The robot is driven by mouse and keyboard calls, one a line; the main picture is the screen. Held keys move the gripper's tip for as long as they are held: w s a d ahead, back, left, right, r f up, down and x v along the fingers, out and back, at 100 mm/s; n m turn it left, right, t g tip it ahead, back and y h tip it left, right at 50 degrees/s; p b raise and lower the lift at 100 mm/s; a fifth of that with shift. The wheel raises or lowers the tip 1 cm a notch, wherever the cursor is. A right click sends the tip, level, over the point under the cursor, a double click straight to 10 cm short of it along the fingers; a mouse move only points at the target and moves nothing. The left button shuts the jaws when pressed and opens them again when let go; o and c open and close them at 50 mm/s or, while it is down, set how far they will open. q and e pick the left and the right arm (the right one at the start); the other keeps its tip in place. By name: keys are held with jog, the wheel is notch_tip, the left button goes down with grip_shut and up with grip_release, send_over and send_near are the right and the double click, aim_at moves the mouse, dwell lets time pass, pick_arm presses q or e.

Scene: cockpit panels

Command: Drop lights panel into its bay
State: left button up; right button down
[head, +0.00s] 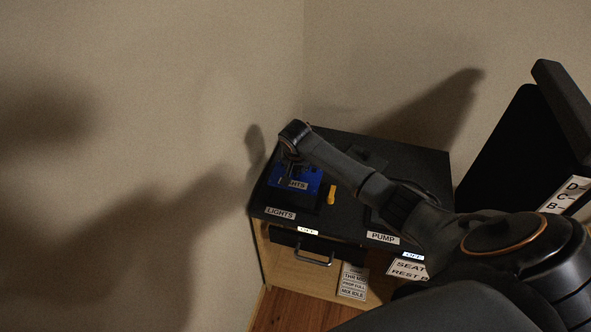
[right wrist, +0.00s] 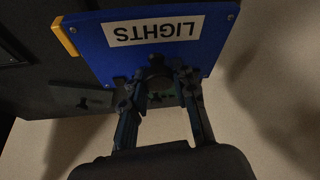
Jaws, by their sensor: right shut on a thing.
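The blue lights panel (head: 308,172) with a white LIGHTS label is over the left part of the black console top (head: 420,165), behind the console's own LIGHTS label (head: 280,213). My right gripper (right wrist: 160,86) is shut on a dark part in the middle of the panel, beside its label. In the right wrist view the blue panel (right wrist: 100,55) looks flat, with screws at its corners. The panel hides most of its bay, and I cannot tell whether it is inside the bay or just above it. My left gripper is not in view.
A yellow piece (head: 331,195) stands right of the panel, and also shows at the panel's edge in the right wrist view (right wrist: 65,36). The PUMP label (head: 383,238) is at the front. A drawer handle (head: 314,258) is below. Walls stand close behind and left.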

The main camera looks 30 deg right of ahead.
aim_at(297, 177)
jog(key=shift+d, duration=0.3)
jog(key=shift+a+r+p, duration=0.15)
jog(key=shift+a+p, duration=0.1)
jog(key=shift+p, duration=0.3)
jog(key=shift+f+b, duration=0.7)
jog(key=shift+f, duration=0.25)
jog(key=shift+f+b, duration=1.25)
jog(key=shift+f, duration=0.8)
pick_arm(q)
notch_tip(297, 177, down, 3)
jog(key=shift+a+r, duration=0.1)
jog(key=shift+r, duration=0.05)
pick_arm(e)
jog(key=shift+d+f, duration=0.1)
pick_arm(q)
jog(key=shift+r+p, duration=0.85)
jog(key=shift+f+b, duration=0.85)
pick_arm(e)
jog(key=shift+f, duration=1.15)
jog(key=c, duration=1)
grip_release()
